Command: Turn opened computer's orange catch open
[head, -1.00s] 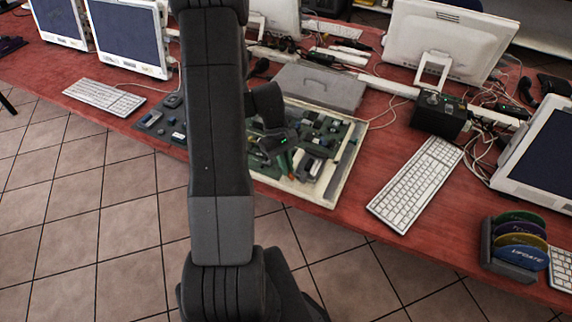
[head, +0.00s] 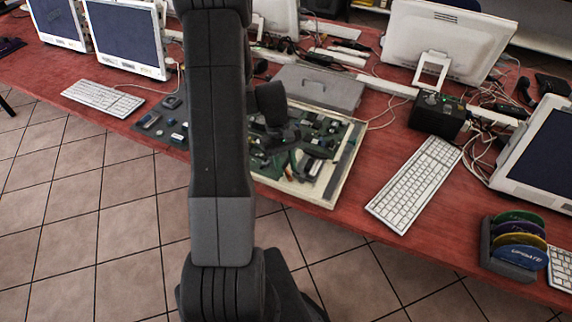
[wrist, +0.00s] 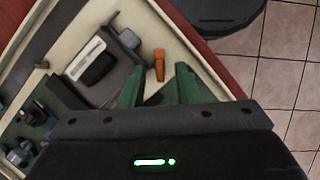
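The opened computer (head: 329,201) is a cream, shallow case with green boards and dark parts inside, lying on the red table. In the wrist view its cream floor (wrist: 187,62) fills the upper left and middle. The orange catch (wrist: 159,65) is a small upright bar standing on that floor, near the case's edge. In the head view my arm hides the catch and most of the gripper.
A dark block with a white label (wrist: 93,63) and a small grey part (wrist: 129,38) lie left of the catch. A grey lid-like box (head: 318,88) is behind the computer, a keyboard (head: 415,184) to its right. Open tiled floor lies in front of the table.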

